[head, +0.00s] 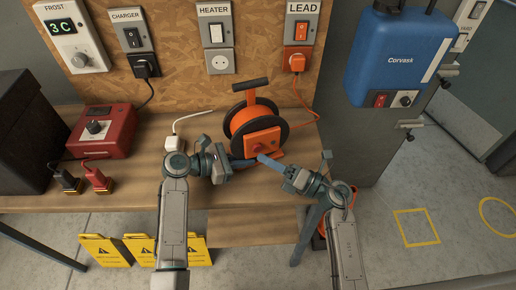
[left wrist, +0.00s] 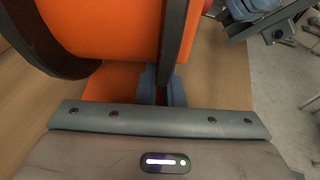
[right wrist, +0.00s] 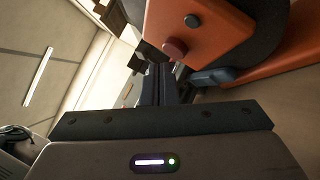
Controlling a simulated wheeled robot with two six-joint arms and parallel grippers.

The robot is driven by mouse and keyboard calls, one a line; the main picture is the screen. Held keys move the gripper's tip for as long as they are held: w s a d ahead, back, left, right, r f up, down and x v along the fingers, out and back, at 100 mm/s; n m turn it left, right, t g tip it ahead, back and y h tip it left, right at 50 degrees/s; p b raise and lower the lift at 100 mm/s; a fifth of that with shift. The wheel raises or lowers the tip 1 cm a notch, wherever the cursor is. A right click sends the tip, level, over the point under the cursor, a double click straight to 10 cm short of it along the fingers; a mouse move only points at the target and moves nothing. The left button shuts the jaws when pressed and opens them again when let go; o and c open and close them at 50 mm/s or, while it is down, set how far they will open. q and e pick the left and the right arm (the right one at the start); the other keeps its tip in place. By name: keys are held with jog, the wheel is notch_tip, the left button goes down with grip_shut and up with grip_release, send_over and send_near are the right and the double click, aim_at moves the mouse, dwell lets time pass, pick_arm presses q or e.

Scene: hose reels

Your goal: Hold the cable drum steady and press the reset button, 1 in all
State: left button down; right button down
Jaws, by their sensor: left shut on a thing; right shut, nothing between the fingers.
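The cable drum (head: 252,113), orange with black side discs and a dark top handle, stands upright on the bench. Its orange front box (head: 268,139) carries a red button, which shows in the right wrist view (right wrist: 175,47). A smaller dark knob (right wrist: 196,20) is on the same face. My left gripper (left wrist: 162,88) is shut on the dark rim at the drum's lower left. My right gripper (right wrist: 160,75) is shut and empty, its tips just in front of the box near the red button. In the head view the tips overlap the box's lower edge; I cannot tell whether they touch the button.
An orange lead socket (head: 298,58) with a plugged cable is on the board behind. A red charger (head: 102,130) and a black box (head: 22,130) stand at left. A white plug (head: 174,144) lies left of the drum. A blue Corvask unit (head: 400,55) hangs at right.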

jog(key=shift+w, duration=0.15)
jog(key=shift+w+a, duration=0.1)
jog(key=shift+w, duration=0.15)
jog(key=shift+w+a, duration=0.15)
jog(key=shift+w, duration=0.35)
dwell(0.7)
dwell(0.3)
jog(key=shift+s+d, duration=0.25)
jog(key=shift+s, duration=0.7)
jog(key=s, duration=0.1)
jog(key=s+d, duration=0.1)
jog(key=s, duration=0.2)
jog(key=shift+s+d, duration=0.25)
jog(key=shift+s, duration=0.15)
